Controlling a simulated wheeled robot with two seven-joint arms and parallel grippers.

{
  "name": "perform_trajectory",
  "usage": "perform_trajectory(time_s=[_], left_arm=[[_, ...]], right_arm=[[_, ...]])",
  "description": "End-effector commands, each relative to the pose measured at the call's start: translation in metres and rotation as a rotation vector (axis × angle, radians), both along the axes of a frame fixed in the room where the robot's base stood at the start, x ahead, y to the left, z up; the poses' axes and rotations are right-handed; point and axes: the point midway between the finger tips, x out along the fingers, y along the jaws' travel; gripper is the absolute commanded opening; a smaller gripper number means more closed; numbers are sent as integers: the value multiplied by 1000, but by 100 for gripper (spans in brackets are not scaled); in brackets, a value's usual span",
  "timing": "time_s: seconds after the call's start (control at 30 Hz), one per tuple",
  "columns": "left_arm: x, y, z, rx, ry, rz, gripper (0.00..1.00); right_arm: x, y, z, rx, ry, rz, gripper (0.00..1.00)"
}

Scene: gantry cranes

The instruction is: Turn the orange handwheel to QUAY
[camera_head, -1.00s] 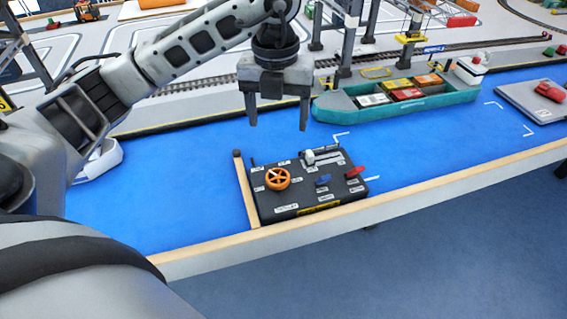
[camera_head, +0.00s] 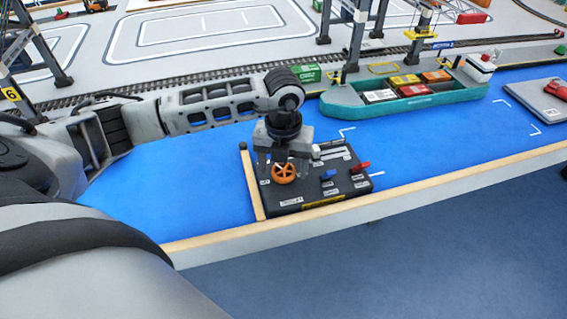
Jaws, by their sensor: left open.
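The orange handwheel (camera_head: 284,173) sits on the left part of the black control box (camera_head: 318,203). The box's small white labels are too small to read. My left gripper (camera_head: 284,174) is open and points down at the handwheel, its fingers at either side of the wheel in the picture. I cannot tell whether the fingers touch the rim. The gripper body hides the box's back left part. My right gripper is not in view.
The box also carries a blue lever (camera_head: 328,174), a red lever (camera_head: 360,167) and a white knob (camera_head: 315,151). A wooden strip (camera_head: 252,185) stands along its left side. A teal ship (camera_head: 400,100) with containers lies behind. Blue surface to the left is clear.

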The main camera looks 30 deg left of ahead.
Motion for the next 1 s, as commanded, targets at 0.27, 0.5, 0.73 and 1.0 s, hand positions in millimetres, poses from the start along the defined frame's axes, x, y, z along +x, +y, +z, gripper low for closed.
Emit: perform_trajectory(time_s=[0.27, 0.5, 0.73, 1.0], left_arm=[[0, 0, -2, 0, -1, 0, 70], [0, 0, -2, 0, -1, 0, 25], [0, 0, -2, 0, -1, -18, 25], [1, 1, -3, 2, -5, -138, 25]], right_arm=[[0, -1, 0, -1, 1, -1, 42], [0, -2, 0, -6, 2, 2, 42], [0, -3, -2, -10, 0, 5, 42], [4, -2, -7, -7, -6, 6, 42]])
